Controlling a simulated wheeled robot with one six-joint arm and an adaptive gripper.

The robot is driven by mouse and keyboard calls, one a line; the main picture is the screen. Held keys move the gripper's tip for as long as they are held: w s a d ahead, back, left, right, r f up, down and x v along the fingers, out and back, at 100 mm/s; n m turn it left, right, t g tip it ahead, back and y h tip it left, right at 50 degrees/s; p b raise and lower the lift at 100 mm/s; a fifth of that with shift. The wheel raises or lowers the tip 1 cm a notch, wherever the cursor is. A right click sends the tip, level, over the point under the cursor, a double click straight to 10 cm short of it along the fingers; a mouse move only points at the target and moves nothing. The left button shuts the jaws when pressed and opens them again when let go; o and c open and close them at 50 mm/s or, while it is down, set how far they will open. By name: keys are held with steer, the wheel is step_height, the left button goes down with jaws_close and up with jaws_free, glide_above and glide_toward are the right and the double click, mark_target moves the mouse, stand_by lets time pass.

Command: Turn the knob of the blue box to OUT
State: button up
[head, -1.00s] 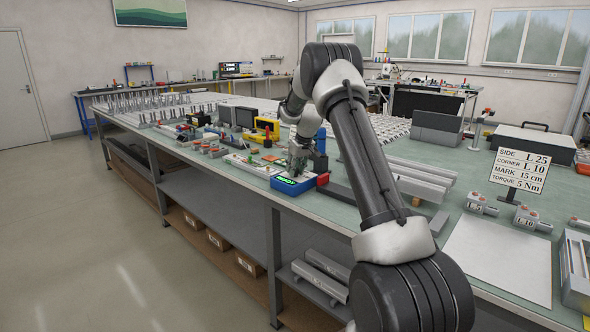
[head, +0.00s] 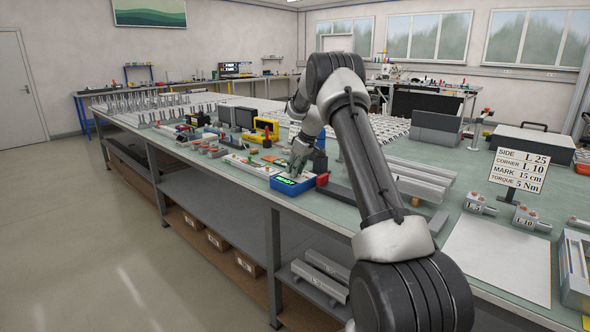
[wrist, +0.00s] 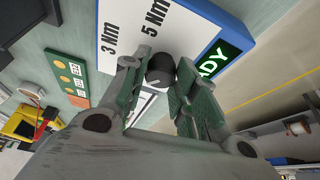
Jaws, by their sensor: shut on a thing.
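The blue box (head: 284,189) stands near the front edge of the bench, with a lit green display. In the wrist view the box (wrist: 205,8) has a white top with a blue rim, the printed labels "3 Nm" and "5 Nm", and a green display (wrist: 215,55) of which "ADY" shows. The round black knob (wrist: 160,66) sits on the white top. My gripper (wrist: 158,76) is shut on the knob, one finger on each side. It also shows above the box in the head view (head: 299,160). I see no OUT label; my fingers cover part of the top.
A green board with orange round spots (wrist: 70,73) lies beside the box. A red part (head: 322,179) and a dark bar (head: 340,194) are right of the box. A yellow device (head: 267,127) stands further back. A sign (head: 519,171) lists "TORQUE 5 Nm".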

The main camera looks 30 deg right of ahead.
steer(key=o, duration=1)
steer(key=v, duration=1.2)
steer(key=shift+d, duration=0.1)
